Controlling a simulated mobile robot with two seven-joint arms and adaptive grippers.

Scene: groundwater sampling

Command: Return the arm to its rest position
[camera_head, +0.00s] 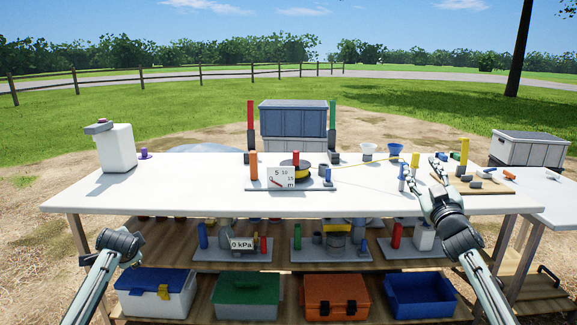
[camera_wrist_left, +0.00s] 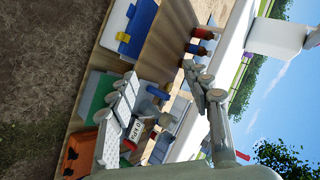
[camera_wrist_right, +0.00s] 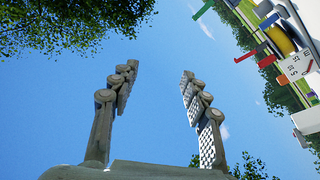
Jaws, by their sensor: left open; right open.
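My right arm reaches over the right part of the white table (camera_head: 215,193). Its gripper (camera_head: 423,170) is open, with its fingers beside a small blue piece and a wooden board (camera_head: 450,188). In the right wrist view the fingers (camera_wrist_right: 158,70) stand apart with only sky between them. My left gripper (camera_head: 122,240) is low at the left, in front of the table's front edge, and its fingers barely show there. In the left wrist view its fingers (camera_wrist_left: 160,75) are apart, and the shelf things appear behind them.
A gauge with a yellow reel (camera_head: 296,172) stands mid-table. A white jug (camera_head: 115,148) is at the left. Shelves below hold a blue-lidded box (camera_head: 155,290), a green box (camera_head: 247,293), an orange case (camera_head: 336,297) and a blue bin (camera_head: 421,295). The table's left front is clear.

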